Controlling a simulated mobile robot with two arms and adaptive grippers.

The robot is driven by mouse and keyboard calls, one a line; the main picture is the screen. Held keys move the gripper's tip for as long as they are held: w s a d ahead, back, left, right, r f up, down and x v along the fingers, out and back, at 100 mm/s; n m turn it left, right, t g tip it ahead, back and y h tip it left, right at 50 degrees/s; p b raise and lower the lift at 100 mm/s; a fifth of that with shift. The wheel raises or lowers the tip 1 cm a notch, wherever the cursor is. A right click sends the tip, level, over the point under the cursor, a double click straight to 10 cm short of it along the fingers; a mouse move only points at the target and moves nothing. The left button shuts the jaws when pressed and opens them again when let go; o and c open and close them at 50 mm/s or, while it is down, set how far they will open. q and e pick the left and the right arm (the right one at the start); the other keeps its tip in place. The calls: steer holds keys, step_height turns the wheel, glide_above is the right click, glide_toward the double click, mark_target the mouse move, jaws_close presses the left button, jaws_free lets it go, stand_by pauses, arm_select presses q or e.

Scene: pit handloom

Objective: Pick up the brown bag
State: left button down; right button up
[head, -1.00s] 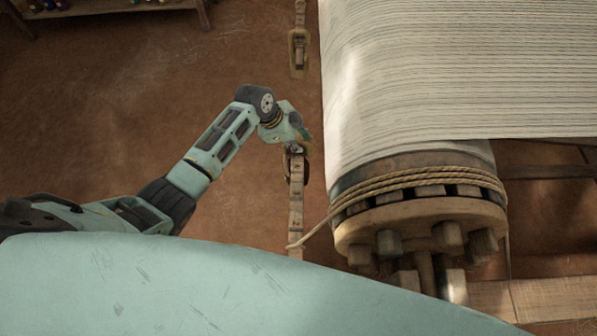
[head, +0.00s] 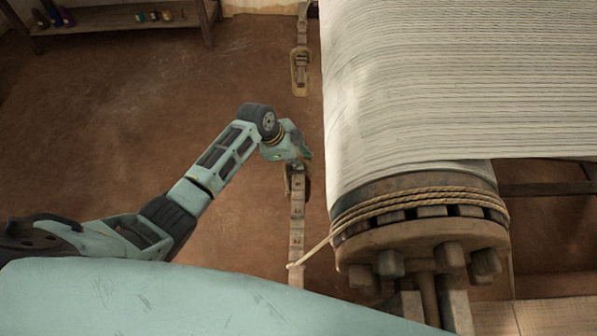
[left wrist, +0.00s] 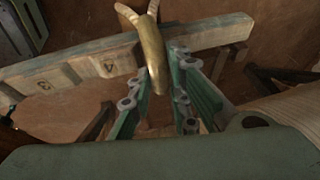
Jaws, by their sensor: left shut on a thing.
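I cannot make out a brown bag in either view. My left gripper (head: 297,163) is at the upper end of a notched wooden bar (head: 297,225), left of the loom's roller. In the left wrist view its two green fingers (left wrist: 162,62) close on a curved brass-coloured piece (left wrist: 153,52). This piece crosses in front of the wooden bar (left wrist: 60,78), which is marked with numbers. Whether the piece is fixed to the bar, I cannot tell. My right gripper is not in view.
The loom roller (head: 420,235), wound with rope, and its pale cloth (head: 430,80) stand close on the right. A second latch-like fitting (head: 300,72) is beyond my gripper. A low shelf (head: 120,28) with small bottles is at the far left. The brown floor (head: 120,110) between is clear.

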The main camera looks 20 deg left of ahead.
arm_select(q)
steer(key=shift+w+r, duration=0.2)
steer(key=shift+r, duration=1.7)
steer(key=s+a+b, duration=0.1)
steer(key=s+a, duration=1.1)
steer(key=a, duration=0.1)
steer(key=shift+a+b, duration=0.25)
steer(key=shift+b, duration=0.1)
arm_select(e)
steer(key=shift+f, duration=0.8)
arm_select(q)
steer(key=shift+d, duration=0.1)
